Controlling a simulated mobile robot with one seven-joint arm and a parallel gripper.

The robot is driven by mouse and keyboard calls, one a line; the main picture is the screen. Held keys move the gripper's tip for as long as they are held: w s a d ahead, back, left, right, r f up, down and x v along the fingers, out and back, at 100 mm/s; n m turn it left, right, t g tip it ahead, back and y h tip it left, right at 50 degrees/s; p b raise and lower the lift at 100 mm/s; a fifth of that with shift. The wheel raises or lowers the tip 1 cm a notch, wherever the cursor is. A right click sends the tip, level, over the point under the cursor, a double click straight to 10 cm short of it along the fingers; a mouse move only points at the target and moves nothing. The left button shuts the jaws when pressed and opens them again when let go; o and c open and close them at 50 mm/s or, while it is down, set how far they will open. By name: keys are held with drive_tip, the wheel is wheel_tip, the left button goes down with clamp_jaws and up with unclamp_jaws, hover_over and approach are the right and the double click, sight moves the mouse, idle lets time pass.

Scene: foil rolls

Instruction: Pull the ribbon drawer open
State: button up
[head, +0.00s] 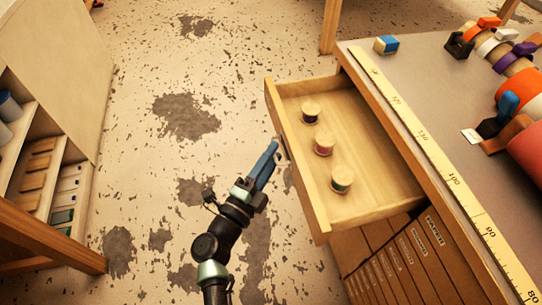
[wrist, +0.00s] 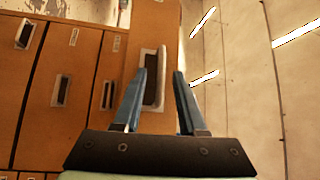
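The wooden drawer (head: 352,215) stands pulled well out of the bench in the head view. Three small ribbon spools (head: 323,144) lie inside it, spread along its length. My gripper (head: 272,150) is at the outer face of the drawer front, beside its handle (head: 284,149). In the wrist view the blue fingers (wrist: 160,75) are apart. The pale-framed handle (wrist: 152,85) shows between them, close to the left finger, which partly covers it. I cannot tell whether a finger touches it.
The bench top (head: 420,85) carries a yellow ruler (head: 425,145), a blue and white block (head: 386,44) and several tape rolls (head: 520,90). Labelled files (head: 400,262) stand below the drawer. A shelf unit (head: 50,165) is at left; the floor between is clear.

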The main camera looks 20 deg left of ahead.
drive_tip(key=shift+s, duration=0.1)
drive_tip(key=s+a+f, duration=0.1)
drive_tip(key=s+a, duration=0.1)
drive_tip(key=s, duration=1)
drive_tip(key=shift+s+f, duration=0.3)
drive_tip(key=shift+w+r, duration=0.1)
